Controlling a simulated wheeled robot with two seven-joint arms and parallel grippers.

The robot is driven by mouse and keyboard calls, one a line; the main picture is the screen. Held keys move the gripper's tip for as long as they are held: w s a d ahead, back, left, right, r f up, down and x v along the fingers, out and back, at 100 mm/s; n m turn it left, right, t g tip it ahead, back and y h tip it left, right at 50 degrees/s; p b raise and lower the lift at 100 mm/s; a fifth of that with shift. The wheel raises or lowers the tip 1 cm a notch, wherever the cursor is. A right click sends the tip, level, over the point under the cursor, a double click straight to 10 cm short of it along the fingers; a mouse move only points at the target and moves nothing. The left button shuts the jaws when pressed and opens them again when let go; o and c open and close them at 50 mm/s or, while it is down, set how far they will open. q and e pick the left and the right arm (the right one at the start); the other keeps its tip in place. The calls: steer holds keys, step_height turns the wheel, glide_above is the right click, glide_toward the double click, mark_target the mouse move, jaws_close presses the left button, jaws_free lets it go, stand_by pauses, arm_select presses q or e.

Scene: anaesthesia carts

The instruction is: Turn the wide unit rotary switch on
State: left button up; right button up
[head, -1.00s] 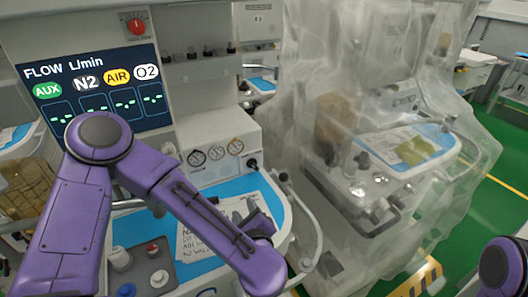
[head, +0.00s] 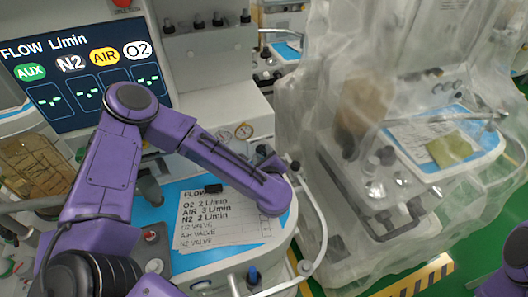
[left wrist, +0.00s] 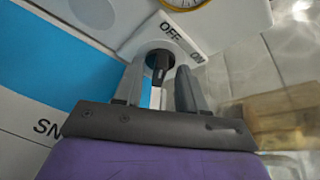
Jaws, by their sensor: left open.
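The wide unit rotary switch (left wrist: 159,64) shows in the left wrist view as a black knob with a raised grip, on a white panel with a label (left wrist: 182,43) reading OFF and ON. Its grip points down the picture; which mark it is set to I cannot tell for sure. My left gripper (left wrist: 160,72) is open, with one grey finger on each side of the knob. Whether the fingers touch it I cannot tell. In the head view my purple left arm covers part of the unit's front near the gauges. My right gripper is out of view.
The wide unit's blue worktop (head: 205,262) carries a printed flow sheet (head: 215,220). A flow screen (head: 85,70) stands behind it. A cart under clear plastic sheeting (head: 390,130) stands to the right. A curved rail (head: 318,225) edges the worktop.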

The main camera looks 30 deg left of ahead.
arm_select(q)
steer(key=shift+s+r, duration=0.2)
steer(key=shift+s, duration=0.05)
steer(key=shift+w+f, duration=0.1)
jaws_close()
steer(key=m, duration=0.1)
steer(key=m+g+y, duration=0.1)
steer(key=shift+w+d+m+b, duration=0.2)
steer(key=shift+w+m+b, duration=0.05)
steer(key=shift+m+b, duration=0.15)
steer(key=shift+w+d+m+g+y, duration=0.15)
steer(key=shift+m+g+y, duration=0.35)
steer(key=shift+m+g, duration=0.3)
steer(key=shift+w+d+m+g+y+b, duration=0.2)
steer(key=shift+m+g+y+b, duration=0.25)
steer(key=shift+m, duration=0.75)
steer(key=shift+w+d+m+g+y, duration=0.15)
steer(key=shift+m+g+y, duration=0.6)
steer(key=shift+m, duration=0.55)
